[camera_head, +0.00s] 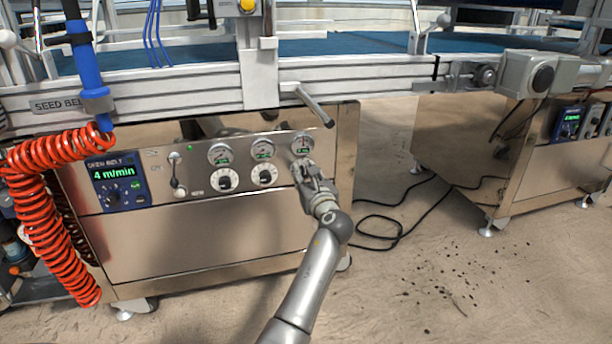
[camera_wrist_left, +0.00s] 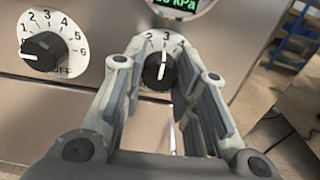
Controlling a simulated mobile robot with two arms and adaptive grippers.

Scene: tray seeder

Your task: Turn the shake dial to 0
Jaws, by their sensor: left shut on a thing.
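My left gripper (camera_head: 302,168) is at the right-hand dial on the steel front panel. It also shows in the left wrist view (camera_wrist_left: 164,70), with its fingers on both sides of the dial's black knob (camera_wrist_left: 157,74), shut on it. The knob's white mark points up, near 3. No name label for this dial is readable. My right gripper is not in view.
A blue speed display (camera_head: 118,182) is further left. A metal lever (camera_head: 314,106) juts out above. A red coiled hose (camera_head: 55,220) hangs at left.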

